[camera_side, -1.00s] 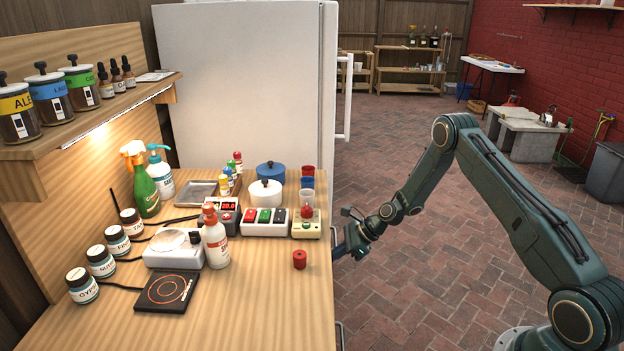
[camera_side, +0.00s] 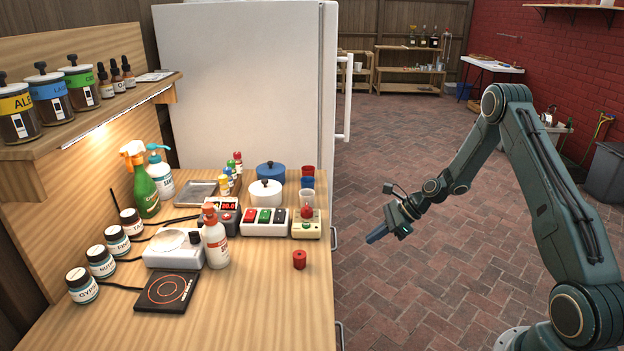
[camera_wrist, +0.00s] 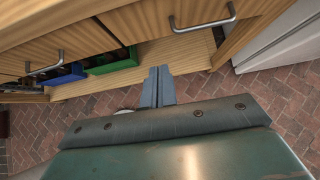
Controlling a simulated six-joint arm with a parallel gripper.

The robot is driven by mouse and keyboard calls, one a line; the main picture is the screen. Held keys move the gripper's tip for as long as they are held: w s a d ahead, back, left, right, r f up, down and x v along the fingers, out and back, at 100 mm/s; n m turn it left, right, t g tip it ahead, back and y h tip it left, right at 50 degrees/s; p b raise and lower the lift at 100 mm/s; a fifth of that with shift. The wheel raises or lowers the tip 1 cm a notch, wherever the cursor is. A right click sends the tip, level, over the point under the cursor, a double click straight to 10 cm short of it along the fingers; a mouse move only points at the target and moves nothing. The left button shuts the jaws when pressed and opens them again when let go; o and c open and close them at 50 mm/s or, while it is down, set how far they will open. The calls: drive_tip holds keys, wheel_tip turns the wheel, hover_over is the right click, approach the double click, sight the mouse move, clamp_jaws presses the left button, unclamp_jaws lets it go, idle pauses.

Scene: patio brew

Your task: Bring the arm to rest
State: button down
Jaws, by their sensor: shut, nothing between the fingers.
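My gripper (camera_side: 376,236) hangs over the brick floor to the right of the wooden bench (camera_side: 270,310), clear of its edge. Its fingers point down and to the left. In the wrist view my gripper (camera_wrist: 157,75) has its two grey fingers side by side, shut with nothing between them. My arm is bent, with its elbow raised at the right of the side view.
A red cap-like piece (camera_side: 299,260) stands near the bench's right edge. A white bottle (camera_side: 215,245) and a hot plate (camera_side: 167,292) stand further left. In the wrist view, drawer handles (camera_wrist: 204,24) and blue (camera_wrist: 62,74) and green (camera_wrist: 112,62) bins face me. Open floor lies around my gripper.

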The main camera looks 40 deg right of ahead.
drive_tip(key=shift+r, duration=0.15)
drive_tip(key=s+a+r+n+g+h, duration=0.1)
drive_tip(key=s+a+r+n, duration=0.1)
drive_tip(key=a+r+n, duration=0.4)
drive_tip(key=s+a+r+n+h, duration=0.1)
drive_tip(key=s+a+r+n, duration=0.2)
drive_tip(key=r, duration=0.5)
drive_tip(key=s+a+r+n+g+h, duration=0.1)
drive_tip(key=s+a+r+n+h, duration=0.15)
drive_tip(key=r+n, duration=0.45)
drive_tip(key=s+a+r+n, duration=0.2)
drive_tip(key=s+r+n, duration=0.1)
drive_tip(key=s, duration=0.4)
drive_tip(key=s+a+r+n+h, duration=0.1)
drive_tip(key=s+r+n, duration=0.2)
drive_tip(key=s, duration=0.4)
drive_tip(key=s+a+r+n+t+h, duration=0.1)
drive_tip(key=s+a+r+n, duration=0.1)
drive_tip(key=s+n, duration=0.3)
drive_tip(key=shift+s+a+r, duration=0.35)
drive_tip(key=shift+s+r, duration=0.3)
drive_tip(key=shift+s, duration=0.25)
